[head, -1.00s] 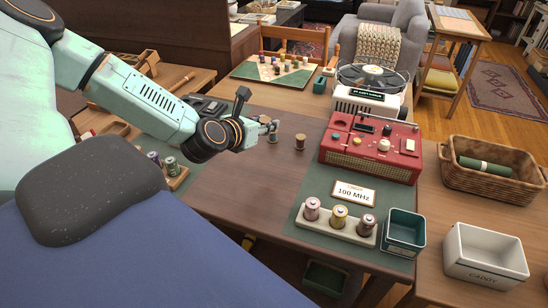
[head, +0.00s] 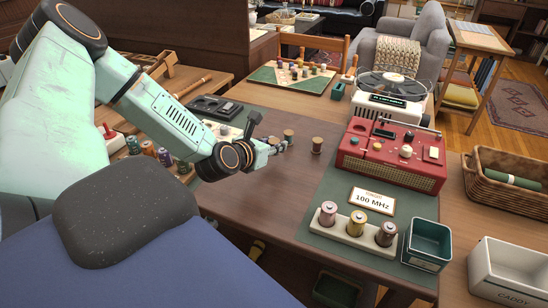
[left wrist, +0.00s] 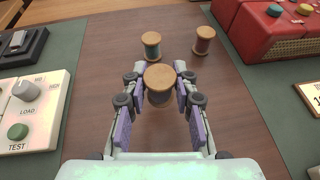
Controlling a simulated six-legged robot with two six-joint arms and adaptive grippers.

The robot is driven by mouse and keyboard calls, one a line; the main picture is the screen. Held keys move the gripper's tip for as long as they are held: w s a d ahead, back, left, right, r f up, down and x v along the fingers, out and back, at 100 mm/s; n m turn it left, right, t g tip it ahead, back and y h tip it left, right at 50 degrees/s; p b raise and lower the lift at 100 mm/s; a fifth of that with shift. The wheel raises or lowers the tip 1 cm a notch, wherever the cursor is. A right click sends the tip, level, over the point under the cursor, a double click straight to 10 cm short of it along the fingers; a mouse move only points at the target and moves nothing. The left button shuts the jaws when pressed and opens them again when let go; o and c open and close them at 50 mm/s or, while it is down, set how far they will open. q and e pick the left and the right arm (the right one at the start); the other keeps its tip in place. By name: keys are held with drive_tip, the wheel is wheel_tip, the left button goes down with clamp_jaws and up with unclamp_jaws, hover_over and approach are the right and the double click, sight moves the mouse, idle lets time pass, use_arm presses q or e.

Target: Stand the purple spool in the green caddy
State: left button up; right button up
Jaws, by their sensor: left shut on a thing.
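My left gripper (head: 279,146) reaches over the brown table from the left. In the left wrist view its fingers (left wrist: 162,92) are shut on a spool (left wrist: 159,77) with a tan wooden top. Little of its thread shows; it looks dark greyish purple. Whether the spool touches the table is unclear. Just beyond it stand a teal spool (left wrist: 151,43) and a dark red spool (left wrist: 203,40), both upright. The green caddy (head: 428,242), an open box, stands at the table's right front edge, well right of my gripper. My right gripper is not in view.
A pale rack (head: 340,234) with three spools stands left of the caddy, behind it a 100 MHz card (head: 372,200) and red radio (head: 392,157). A white caddy (head: 508,275) and a basket (head: 512,180) are at right. The table between gripper and rack is clear.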

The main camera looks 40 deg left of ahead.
sight(274, 155)
use_arm(q)
wheel_tip(274, 155, down, 3)
drive_tip(key=shift+d+r+b, duration=0.15)
drive_tip(key=shift+r+b, duration=0.05)
drive_tip(key=shift+b, duration=0.45)
drive_tip(key=shift+w+f, duration=0.1)
drive_tip(key=shift+f, duration=0.3)
drive_tip(key=shift+r, duration=0.1)
drive_tip(key=shift+f+b, duration=0.25)
drive_tip(key=shift+b, duration=0.15)
drive_tip(key=o, duration=0.8)
drive_tip(key=shift+o, duration=0.4)
drive_tip(key=shift+r, duration=0.1)
